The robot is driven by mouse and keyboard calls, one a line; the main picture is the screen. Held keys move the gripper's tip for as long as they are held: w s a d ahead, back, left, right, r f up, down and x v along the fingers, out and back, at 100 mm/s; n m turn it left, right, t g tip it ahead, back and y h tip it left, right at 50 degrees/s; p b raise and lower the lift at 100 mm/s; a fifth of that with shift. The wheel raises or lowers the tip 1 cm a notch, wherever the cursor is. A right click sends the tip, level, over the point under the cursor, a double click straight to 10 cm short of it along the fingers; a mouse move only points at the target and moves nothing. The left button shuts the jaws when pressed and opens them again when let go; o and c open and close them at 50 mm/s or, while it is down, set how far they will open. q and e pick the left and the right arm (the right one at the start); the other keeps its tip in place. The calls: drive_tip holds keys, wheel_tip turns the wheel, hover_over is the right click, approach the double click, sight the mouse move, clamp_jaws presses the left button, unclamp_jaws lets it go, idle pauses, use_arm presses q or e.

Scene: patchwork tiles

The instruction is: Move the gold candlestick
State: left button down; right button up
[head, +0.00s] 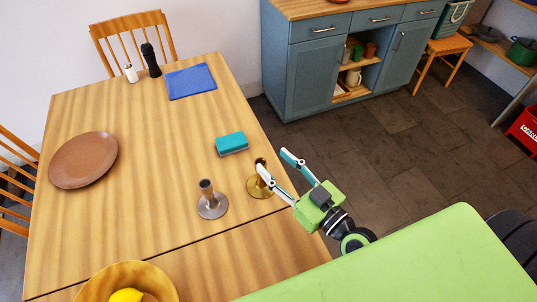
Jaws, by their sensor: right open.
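The gold candlestick (259,187) stands upright on the wooden table (150,212), near its right edge. My right gripper (273,163) comes in from the right. Its two fingers are spread apart, with one finger in front of the candlestick's upper part and the other farther back, beyond the table edge. That finger hides part of the candlestick's stem. I cannot tell whether it touches. My left gripper is not in view.
A grey-brown candlestick (211,203) stands just left of the gold one. A teal sponge (231,143) lies behind them. A brown plate (83,160), blue cloth (190,81), pepper mill (150,60), white shaker (130,73) and bowl (162,281) with yellow fruit are also on the table.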

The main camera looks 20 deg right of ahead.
wheel_tip(320, 180, down, 8)
drive_tip(key=b, duration=0.3)
drive_tip(key=x, duration=0.3)
drive_tip(key=p+x, duration=0.1)
drive_tip(key=x, duration=0.2)
drive_tip(key=shift+w+r, duration=0.1)
drive_tip(key=shift+r, duration=0.1)
drive_tip(key=shift+w+a, duration=0.15)
drive_tip(key=shift+w, duration=0.15)
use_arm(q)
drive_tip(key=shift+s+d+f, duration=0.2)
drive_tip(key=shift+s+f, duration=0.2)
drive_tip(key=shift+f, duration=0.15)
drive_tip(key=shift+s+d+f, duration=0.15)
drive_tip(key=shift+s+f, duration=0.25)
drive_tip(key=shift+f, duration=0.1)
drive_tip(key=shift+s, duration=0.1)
